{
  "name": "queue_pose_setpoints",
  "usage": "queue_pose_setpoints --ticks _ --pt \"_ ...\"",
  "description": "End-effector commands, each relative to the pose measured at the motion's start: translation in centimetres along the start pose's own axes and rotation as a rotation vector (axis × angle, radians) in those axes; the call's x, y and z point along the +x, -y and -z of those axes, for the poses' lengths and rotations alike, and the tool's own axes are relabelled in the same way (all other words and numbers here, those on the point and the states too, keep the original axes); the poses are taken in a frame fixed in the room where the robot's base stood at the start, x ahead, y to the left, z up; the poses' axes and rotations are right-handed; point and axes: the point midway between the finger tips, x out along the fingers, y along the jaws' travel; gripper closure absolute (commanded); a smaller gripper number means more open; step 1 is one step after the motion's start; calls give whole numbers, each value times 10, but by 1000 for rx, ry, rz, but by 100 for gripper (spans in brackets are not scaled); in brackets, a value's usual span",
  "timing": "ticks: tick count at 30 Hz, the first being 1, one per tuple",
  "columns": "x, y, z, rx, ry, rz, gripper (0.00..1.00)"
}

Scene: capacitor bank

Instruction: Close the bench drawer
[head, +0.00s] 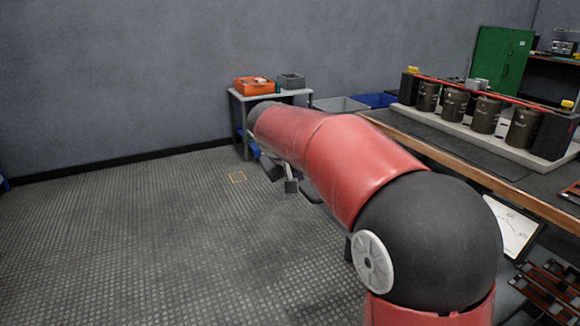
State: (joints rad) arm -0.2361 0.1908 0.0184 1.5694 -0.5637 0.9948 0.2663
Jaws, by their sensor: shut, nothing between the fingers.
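The workbench (445,161) stands at the right, with a dark top and a wooden front edge. I cannot make out its drawer; my red and black arm covers much of the bench front. My gripper (290,187) shows small and partly hidden below the far part of my arm, left of the bench. It is shut and empty, over the floor, and I see no contact with the bench.
Several dark capacitors (486,114) stand in a row on the bench. A small table with an orange bin (254,86) stands at the back wall. The floor at left is clear.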

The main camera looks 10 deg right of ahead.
Motion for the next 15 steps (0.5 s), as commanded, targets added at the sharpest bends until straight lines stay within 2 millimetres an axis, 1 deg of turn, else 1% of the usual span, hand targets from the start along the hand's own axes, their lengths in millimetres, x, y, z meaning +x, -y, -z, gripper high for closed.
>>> queue_pose_setpoints --ticks 1,6,9,15 --pt "2 -12 0 8 -1 -4 100" --pt "10 -27 0 5 -2 -2 100" --pt "12 -31 0 5 -2 -2 100" --pt "12 -32 0 4 -2 -1 100"
